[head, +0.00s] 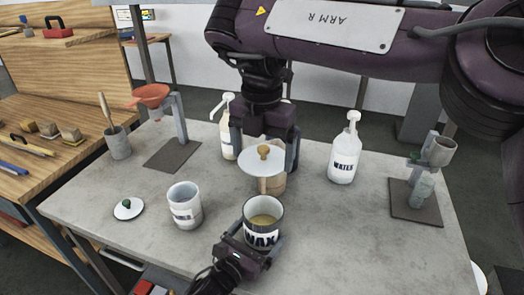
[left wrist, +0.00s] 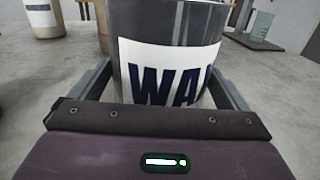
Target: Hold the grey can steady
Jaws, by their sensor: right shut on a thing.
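The grey can (head: 263,222), labelled WAX, stands upright near the table's front edge with its top open and a yellowish content inside. It fills the middle of the left wrist view (left wrist: 170,45). My left gripper (head: 250,245) has its fingers on either side of the can; a narrow gap seems to show beside the left finger, and the fingertips are hidden behind the can. My right gripper (head: 264,150) is shut on a white lid (head: 250,163) with a wooden knob, behind and above the can.
A tan cylinder (head: 273,186) stands below the lid. A white jar (head: 185,206) and a small lid (head: 129,208) are to the left. A WATER bottle (head: 344,155), another pump bottle (head: 226,135) and two stands (head: 172,155) (head: 416,202) are farther out.

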